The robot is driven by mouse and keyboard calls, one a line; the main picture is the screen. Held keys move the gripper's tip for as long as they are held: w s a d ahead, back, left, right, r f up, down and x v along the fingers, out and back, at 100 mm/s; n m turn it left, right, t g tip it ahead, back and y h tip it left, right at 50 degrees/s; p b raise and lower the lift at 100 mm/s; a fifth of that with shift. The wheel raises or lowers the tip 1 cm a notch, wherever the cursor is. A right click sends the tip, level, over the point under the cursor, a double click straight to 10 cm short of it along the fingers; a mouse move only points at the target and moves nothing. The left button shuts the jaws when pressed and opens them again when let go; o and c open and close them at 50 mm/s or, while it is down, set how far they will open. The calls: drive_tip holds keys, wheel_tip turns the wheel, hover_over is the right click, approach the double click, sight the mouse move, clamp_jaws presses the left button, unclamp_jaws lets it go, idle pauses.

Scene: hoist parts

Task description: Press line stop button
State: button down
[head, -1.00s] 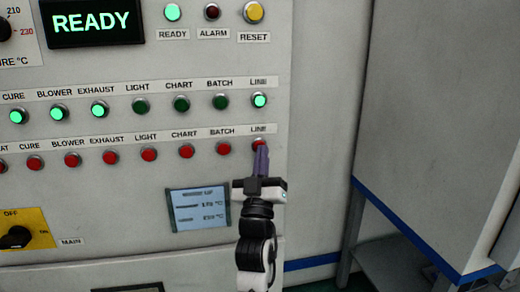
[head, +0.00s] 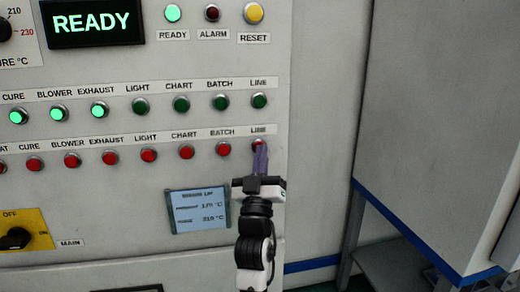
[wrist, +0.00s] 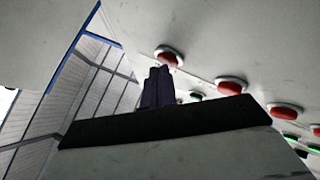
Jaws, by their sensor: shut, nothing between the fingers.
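The red line stop button (head: 257,143) is at the right end of the lower button row, under a LINE label, and is partly hidden by my fingers. My gripper (head: 260,150) is shut and empty, its purple-grey fingers pointing up at that button. In the wrist view the fingertips (wrist: 159,70) are close to the nearest red button (wrist: 168,54); I cannot tell whether they touch it. The green LINE button (head: 260,101) above is dark.
Several other red buttons (head: 186,152) run left along the row, BATCH nearest (head: 223,148). Lit green buttons (head: 99,110) are at the upper row's left. A small screen (head: 199,209) is left of my gripper. A grey cabinet (head: 440,120) stands at right.

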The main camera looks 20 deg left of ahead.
idle(0.4)
drive_tip(key=shift+s+d, duration=0.45)
drive_tip(key=shift+s, duration=0.25)
drive_tip(key=shift+s+d+p, duration=0.3)
drive_tip(key=shift+s+d, duration=0.45)
drive_tip(key=shift+s, duration=0.3)
drive_tip(key=shift+s+d+p, duration=0.25)
drive_tip(key=shift+s+d, duration=0.45)
drive_tip(key=shift+s, duration=0.3)
